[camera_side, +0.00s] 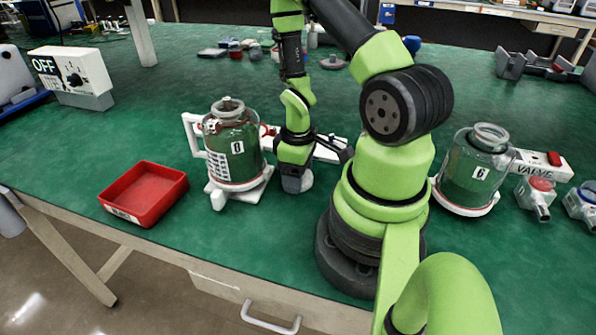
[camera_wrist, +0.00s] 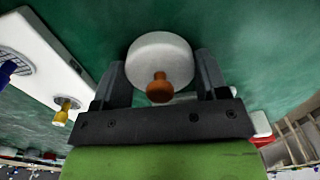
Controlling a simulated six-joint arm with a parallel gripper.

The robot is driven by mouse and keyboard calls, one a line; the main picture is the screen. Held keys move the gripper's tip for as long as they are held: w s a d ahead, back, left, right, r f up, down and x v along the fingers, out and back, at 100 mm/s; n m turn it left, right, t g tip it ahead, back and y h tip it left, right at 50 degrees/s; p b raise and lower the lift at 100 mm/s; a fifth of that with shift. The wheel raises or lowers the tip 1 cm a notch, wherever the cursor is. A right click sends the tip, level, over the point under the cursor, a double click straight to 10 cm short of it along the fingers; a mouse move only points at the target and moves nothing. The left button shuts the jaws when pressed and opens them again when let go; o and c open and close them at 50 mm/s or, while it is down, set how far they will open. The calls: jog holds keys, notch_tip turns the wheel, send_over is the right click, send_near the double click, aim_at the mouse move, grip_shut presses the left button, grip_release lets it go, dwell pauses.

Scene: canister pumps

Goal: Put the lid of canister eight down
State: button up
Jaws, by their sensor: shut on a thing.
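My gripper (camera_side: 295,176) points down just right of the left canister, low over the green table. In the wrist view, its two fingers (camera_wrist: 161,66) are shut on a round white lid (camera_wrist: 150,48) with a brown knob (camera_wrist: 160,88). In the side view the lid is mostly hidden at the fingertips; I cannot tell whether it touches the table. The left glass canister (camera_side: 232,155) stands upright on a white base, its label reading like 8 or 0. Its top has a pale neck; I cannot tell what sits in it.
A red tray (camera_side: 145,193) lies left of the canister. A second canister (camera_side: 474,170), labelled 6, stands at the right beside a valve plate (camera_side: 541,165). An OFF switch box (camera_side: 72,72) is at the far left. Table in front of my gripper is clear.

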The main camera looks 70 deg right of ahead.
jog(key=o, duration=0.9)
jog(key=shift+f, duration=0.1)
notch_tip(320, 180, up, 12)
jog(key=w+a+r+m+t, duration=0.1)
jog(key=a+r+m+t, duration=0.2)
jog(key=a+r, duration=0.8)
notch_tip(320, 180, up, 5)
jog(key=t, duration=0.2)
jog(key=shift+a+t, duration=0.3)
jog(key=shift+a, duration=0.1)
jog(key=shift+m+t+y, duration=0.5)
jog(key=shift+t+y, duration=0.2)
jog(key=shift+y, duration=0.2)
jog(key=s+a+r, duration=0.2)
jog(key=a, duration=0.1)
jog(key=shift+s+a+r, duration=0.3)
jog(key=shift+s+r, duration=0.1)
jog(key=shift+c, duration=0.4)
jog(key=shift+s+a+r, duration=0.15)
jog(key=shift+s+a, duration=0.05)
jog(key=shift+c, duration=0.5)
